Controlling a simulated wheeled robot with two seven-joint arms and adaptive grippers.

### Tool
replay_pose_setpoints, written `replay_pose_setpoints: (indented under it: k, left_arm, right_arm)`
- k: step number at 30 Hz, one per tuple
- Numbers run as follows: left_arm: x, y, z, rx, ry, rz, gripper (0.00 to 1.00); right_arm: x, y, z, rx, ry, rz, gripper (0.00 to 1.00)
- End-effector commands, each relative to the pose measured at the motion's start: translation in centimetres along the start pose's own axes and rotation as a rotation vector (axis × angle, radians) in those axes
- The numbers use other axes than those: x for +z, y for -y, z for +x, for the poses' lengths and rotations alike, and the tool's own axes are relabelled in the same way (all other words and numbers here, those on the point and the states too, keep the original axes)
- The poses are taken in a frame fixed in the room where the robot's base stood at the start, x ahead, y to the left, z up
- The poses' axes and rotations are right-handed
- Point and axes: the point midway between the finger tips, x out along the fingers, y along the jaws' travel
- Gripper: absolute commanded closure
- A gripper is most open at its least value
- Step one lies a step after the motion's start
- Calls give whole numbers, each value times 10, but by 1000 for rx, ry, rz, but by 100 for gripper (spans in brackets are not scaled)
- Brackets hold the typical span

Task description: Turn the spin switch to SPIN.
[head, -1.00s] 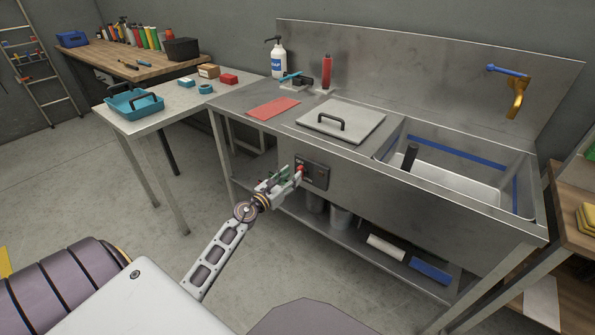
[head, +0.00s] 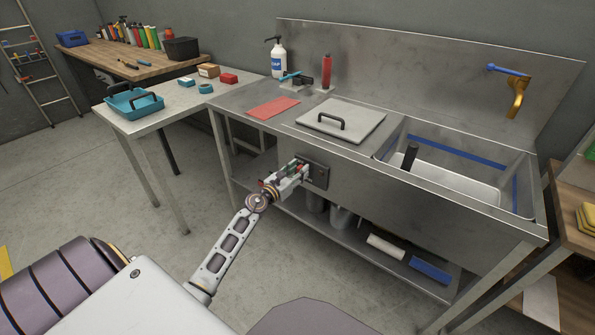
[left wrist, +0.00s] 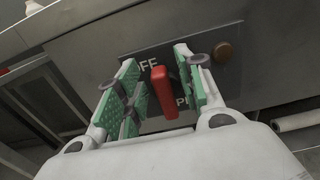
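The spin switch has a red handle (left wrist: 163,92) on a dark plate (left wrist: 150,57) on the front of the steel sink unit. The plate also shows in the head view (head: 320,172). In the left wrist view, lettering ending in "FF" shows above the handle and part of "SPIN" below it; fingers hide the rest. My left gripper (head: 300,168) is at the plate, with its fingers (left wrist: 162,86) apart on either side of the red handle. A gap shows on the handle's left; the right pad is close, and contact is unclear. My right gripper is out of view.
A brown round knob (left wrist: 223,52) sits just right of the fingers. The sink unit has a lid (head: 350,124) and an open basin (head: 440,175). A lower shelf (head: 375,250) holds pails and rolls. A side table (head: 150,122) stands left.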

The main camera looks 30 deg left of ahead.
Motion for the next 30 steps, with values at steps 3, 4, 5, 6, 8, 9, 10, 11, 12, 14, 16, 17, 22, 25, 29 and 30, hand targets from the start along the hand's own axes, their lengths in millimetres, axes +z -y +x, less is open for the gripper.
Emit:
replay_pose_setpoints:
  k: [3,4,5,6,8,9,10,11,12,14,16,17,22,25,29,30]
  left_arm:
    - [0,0,0,0,0,0,72]
    - [0,0,0,0,0,0,75]
    - [0,0,0,0,0,0,79]
    - [0,0,0,0,0,0,84]
    - [0,0,0,0,0,0,92]
    - [0,0,0,0,0,0,97]
    - [0,0,0,0,0,0,100]
    - [0,0,0,0,0,0,100]
    - [0,0,0,0,0,0,100]
    - [0,0,0,0,0,0,100]
    - [0,0,0,0,0,-2,100]
    - [0,0,0,0,0,-4,100]
    - [0,-1,0,1,-1,-29,100]
    - [0,-2,0,1,-1,-60,100]
    - [1,-4,0,1,0,-120,100]
    - [1,-5,0,1,-1,-142,100]
  right_arm:
    - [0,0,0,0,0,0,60]
    - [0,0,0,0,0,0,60]
    - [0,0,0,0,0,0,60]
    - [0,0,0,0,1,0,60]
    - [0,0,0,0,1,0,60]
    - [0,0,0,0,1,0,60]
    - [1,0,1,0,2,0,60]
    - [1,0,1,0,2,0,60]
    - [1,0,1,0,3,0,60]
    - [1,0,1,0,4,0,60]
    - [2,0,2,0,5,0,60]
    - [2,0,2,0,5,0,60]
    - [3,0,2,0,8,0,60]
    - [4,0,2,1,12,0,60]
    - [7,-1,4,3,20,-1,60]
    - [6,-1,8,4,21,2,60]
